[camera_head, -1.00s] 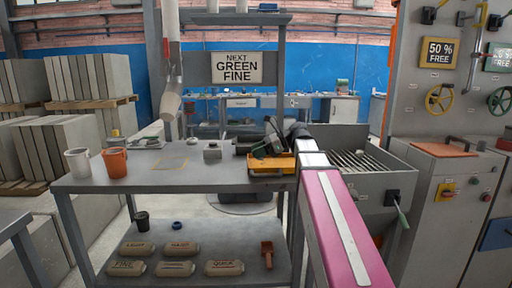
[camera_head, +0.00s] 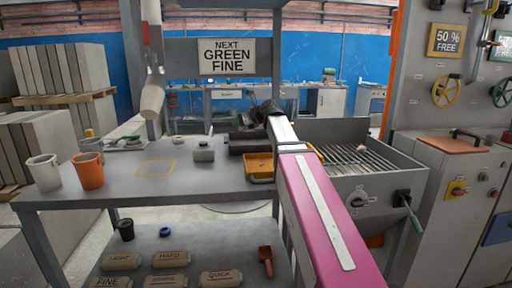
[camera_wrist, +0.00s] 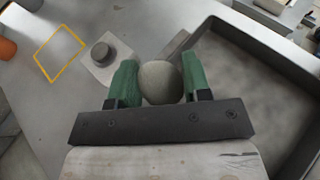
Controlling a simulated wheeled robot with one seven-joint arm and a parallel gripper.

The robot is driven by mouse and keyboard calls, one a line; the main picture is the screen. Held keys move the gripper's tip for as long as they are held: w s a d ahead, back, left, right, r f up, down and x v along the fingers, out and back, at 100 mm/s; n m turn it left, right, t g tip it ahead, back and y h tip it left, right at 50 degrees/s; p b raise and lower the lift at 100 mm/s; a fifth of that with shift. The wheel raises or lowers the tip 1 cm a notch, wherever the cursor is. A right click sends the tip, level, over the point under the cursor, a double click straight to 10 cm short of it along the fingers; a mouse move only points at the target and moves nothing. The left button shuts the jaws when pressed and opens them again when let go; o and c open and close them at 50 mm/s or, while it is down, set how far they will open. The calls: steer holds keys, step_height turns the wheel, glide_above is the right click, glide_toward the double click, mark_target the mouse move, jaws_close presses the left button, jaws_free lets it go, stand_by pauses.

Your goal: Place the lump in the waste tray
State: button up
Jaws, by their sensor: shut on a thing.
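In the wrist view my gripper (camera_wrist: 160,84) has its two green fingers closed on a round grey lump (camera_wrist: 159,82). It holds the lump above the grey bench. In the head view my gripper (camera_head: 262,116) is a dark shape at the end of my pink arm, and the lump cannot be made out there. A yellow-orange tray (camera_head: 260,168) sits on the bench just below my gripper, partly behind my arm. It may be the waste tray, but no label shows. A dark-rimmed grey shallow box (camera_wrist: 222,70) lies to the right in the wrist view.
A grey block with a knob (camera_head: 204,150) and a yellow outlined square (camera_head: 156,168) are on the bench. White (camera_head: 44,172) and orange (camera_head: 89,170) buckets stand at its left. A barred hopper (camera_head: 350,165) with a small pale piece on its bars is at right.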

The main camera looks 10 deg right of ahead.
steer(key=w+d+f, duration=0.1)
steer(key=w+f, duration=0.1)
steer(key=w, duration=0.1)
steer(key=w+d+f, duration=0.2)
steer(key=w, duration=0.2)
steer(key=w+d+f, duration=0.2)
steer(key=w, duration=0.1)
steer(key=shift+w+f, duration=0.3)
steer(key=shift+w, duration=0.05)
steer(key=shift+d+f, duration=0.15)
steer(key=shift+f, duration=1.95)
steer(key=shift+f, duration=0.15)
steer(key=o, duration=1)
steer(key=shift+c, duration=0.2)
steer(key=shift+s+d+r, duration=0.15)
steer(key=shift+s+r, duration=0.05)
steer(key=shift+r, duration=0.1)
steer(key=v, duration=1.1)
steer(key=shift+s+r, duration=0.15)
